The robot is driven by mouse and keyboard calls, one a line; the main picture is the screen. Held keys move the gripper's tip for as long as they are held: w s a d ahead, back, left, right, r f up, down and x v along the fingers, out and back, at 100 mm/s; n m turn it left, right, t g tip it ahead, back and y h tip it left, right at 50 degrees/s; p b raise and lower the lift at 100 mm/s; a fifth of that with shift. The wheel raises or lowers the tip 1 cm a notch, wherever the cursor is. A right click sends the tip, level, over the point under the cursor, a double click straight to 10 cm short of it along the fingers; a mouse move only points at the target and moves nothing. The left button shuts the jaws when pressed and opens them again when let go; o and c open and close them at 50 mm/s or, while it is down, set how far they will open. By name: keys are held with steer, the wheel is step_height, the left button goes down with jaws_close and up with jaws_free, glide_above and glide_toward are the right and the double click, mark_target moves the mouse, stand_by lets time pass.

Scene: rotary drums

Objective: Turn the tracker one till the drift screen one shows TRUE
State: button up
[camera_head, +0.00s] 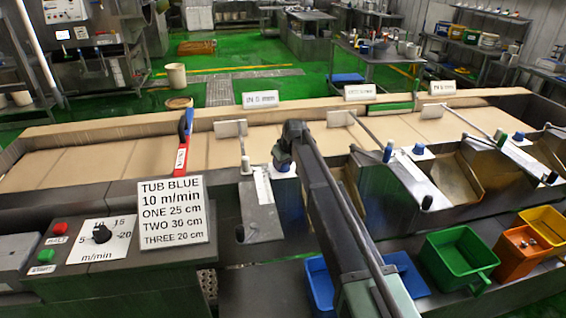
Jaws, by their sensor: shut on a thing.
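A blue knob (284,167) stands on a pale base at the near edge of the beige belt, left of centre. It is the leftmost of several such knobs, and I take it as tracker one. My gripper (284,152) comes down from above and is shut on this knob; its fingertips are small and partly hidden by my arm. A small white screen (260,99) stands on the far belt wall behind it, leftmost of three, and I take it as drift screen one. Its lettering is too blurred to read.
Other blue knobs (418,150) and levers stand to the right. A red-and-blue post (184,140), a sign (171,212) reading "TUB BLUE 10 m/min", and a speed dial (102,234) are at left. Green (459,262), orange (522,252) and yellow tubs sit at lower right.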

steer(key=n+g, duration=0.1)
steer(key=n, duration=0.1)
steer(key=n+y, duration=0.1)
steer(key=n, duration=0.2)
steer(key=shift+g, duration=0.4)
steer(key=n+g, duration=0.1)
steer(key=n, duration=0.4)
steer(key=shift+s+g+y, duration=0.1)
steer(key=shift+g+y, duration=0.2)
steer(key=shift+g, duration=0.1)
steer(key=o, duration=0.9)
steer(key=shift+r, duration=0.1)
